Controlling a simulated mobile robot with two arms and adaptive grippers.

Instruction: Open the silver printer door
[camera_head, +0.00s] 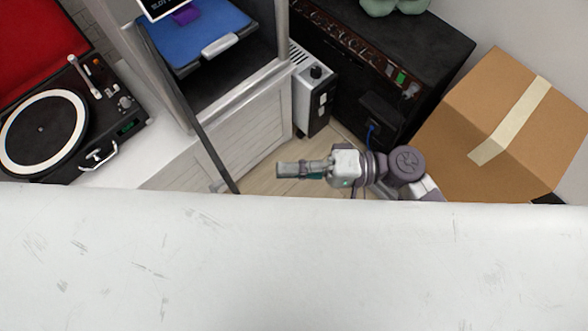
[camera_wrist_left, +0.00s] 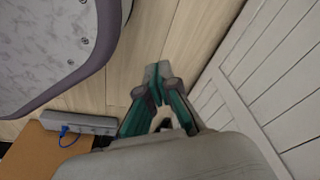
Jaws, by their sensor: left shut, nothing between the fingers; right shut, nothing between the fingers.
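The silver printer (camera_head: 228,110) stands at the top of the head view, with a blue bed (camera_head: 198,38) inside its silver frame. A long thin dark bar (camera_head: 190,113) slants from the printer's left side down toward the front; it looks like the door seen edge-on, but I cannot tell how far it is open. My right gripper (camera_head: 280,170) is shut and empty, in front of the printer and to the right of the bar's lower end, apart from it. My left gripper (camera_wrist_left: 157,75) shows only in the left wrist view, shut and empty above the wood floor.
A record player (camera_head: 45,130) sits on the white counter at left. A white box with a black knob (camera_head: 315,85), a dark cabinet (camera_head: 410,40) and a cardboard box (camera_head: 500,120) stand to the right. White panelled doors (camera_wrist_left: 265,75) are close at right in the left wrist view.

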